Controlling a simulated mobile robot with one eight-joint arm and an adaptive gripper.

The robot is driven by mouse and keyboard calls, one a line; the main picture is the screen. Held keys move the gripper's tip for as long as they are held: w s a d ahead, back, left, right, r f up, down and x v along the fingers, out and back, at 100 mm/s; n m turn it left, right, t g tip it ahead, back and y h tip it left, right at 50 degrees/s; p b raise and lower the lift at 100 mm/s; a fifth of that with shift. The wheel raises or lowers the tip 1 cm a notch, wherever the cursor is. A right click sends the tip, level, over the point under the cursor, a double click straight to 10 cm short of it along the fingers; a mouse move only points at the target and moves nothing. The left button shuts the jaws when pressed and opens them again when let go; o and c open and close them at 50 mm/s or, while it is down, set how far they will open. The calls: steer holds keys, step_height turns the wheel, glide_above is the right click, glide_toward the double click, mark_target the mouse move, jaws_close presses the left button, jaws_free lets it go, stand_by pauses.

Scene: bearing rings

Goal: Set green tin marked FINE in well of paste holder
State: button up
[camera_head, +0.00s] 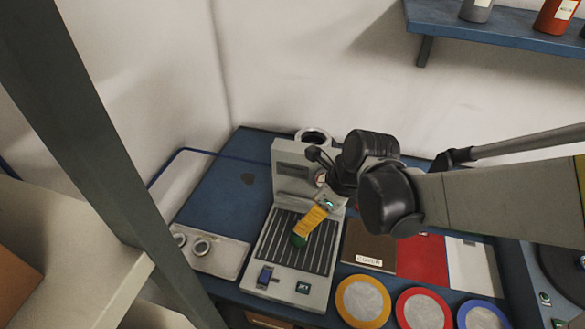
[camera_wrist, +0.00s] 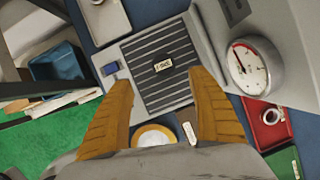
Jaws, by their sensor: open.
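I cannot tell which item is the paste holder.
The grey press (camera_head: 318,287) has a round gauge (camera_wrist: 248,66) close beside my gripper. A pale tray (camera_head: 222,260) with two rings is on the left. Yellow (camera_head: 363,301), red (camera_head: 424,310) and blue (camera_head: 483,315) rimmed discs lie in front right. The blue bench (camera_head: 215,195) is mostly clear at back left.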

steer(key=b, duration=0.3)
glide_above(296, 241)
steer(key=d, duration=0.2)
steer(key=f, duration=0.3)
steer(key=w+f, duration=0.1)
steer(key=f, duration=0.1)
steer(key=shift+a+f, duration=0.2)
steer(key=shift+f, duration=0.05)
steer(key=b+x, duration=0.2)
steer(key=x, duration=0.1)
steer(key=d+x, duration=0.1)
steer(key=x, duration=0.1)
steer(key=shift+f+b, duration=0.3)
steer(key=shift+b, duration=0.1)
steer(key=shift+r, duration=0.15)
steer(key=c, duration=1.5)
steer(key=shift+r, duration=0.1)
